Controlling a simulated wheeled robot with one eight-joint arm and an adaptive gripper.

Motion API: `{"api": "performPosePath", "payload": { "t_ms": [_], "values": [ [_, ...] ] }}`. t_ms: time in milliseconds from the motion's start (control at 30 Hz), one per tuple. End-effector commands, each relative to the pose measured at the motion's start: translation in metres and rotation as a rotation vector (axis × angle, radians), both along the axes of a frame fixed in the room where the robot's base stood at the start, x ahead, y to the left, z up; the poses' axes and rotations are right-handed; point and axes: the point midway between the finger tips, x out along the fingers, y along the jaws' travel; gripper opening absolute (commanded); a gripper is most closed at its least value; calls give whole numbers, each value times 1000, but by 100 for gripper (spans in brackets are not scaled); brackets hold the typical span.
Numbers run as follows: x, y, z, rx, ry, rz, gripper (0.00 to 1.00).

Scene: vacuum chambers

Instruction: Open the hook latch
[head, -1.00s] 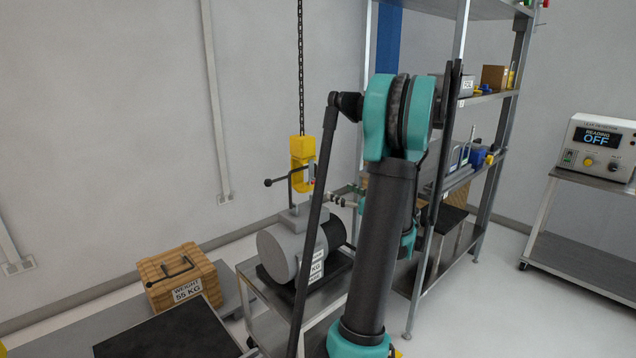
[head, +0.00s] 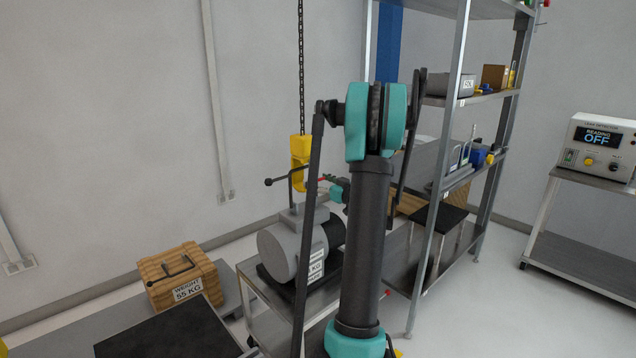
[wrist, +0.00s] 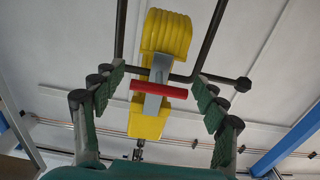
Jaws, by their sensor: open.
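The yellow hook block (head: 300,150) hangs on a chain above the pump in the head view, its lower part partly covered by my arm. In the wrist view, the yellow hook (wrist: 167,32) fills the upper middle. A grey latch piece with a red crossbar (wrist: 172,92) lies across it. My gripper (wrist: 158,82) is open, with one green-padded finger on each side of the latch. The red bar appears between the fingers, with gaps on both sides, and I see no contact. How far it lies in depth is unclear. In the head view, my gripper (head: 336,190) is partly hidden behind my arm.
A dark bent rod with a ball end (wrist: 243,84) passes near the right finger. The grey pump (head: 285,250) stands on a cart below the hook. A shelf rack (head: 450,150) stands to the right, and a wooden weight box (head: 180,275) sits at left.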

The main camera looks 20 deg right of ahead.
Motion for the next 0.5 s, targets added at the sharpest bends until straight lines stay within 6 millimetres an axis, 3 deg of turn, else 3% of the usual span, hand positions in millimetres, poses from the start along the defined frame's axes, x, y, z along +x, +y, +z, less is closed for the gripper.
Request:
{"api": "performPosePath", "payload": {
  "t_ms": [100,500],
  "values": [
    [0,0,0,0,0,0,71],
    [0,0,0,0,0,0,22]
  ]
}}
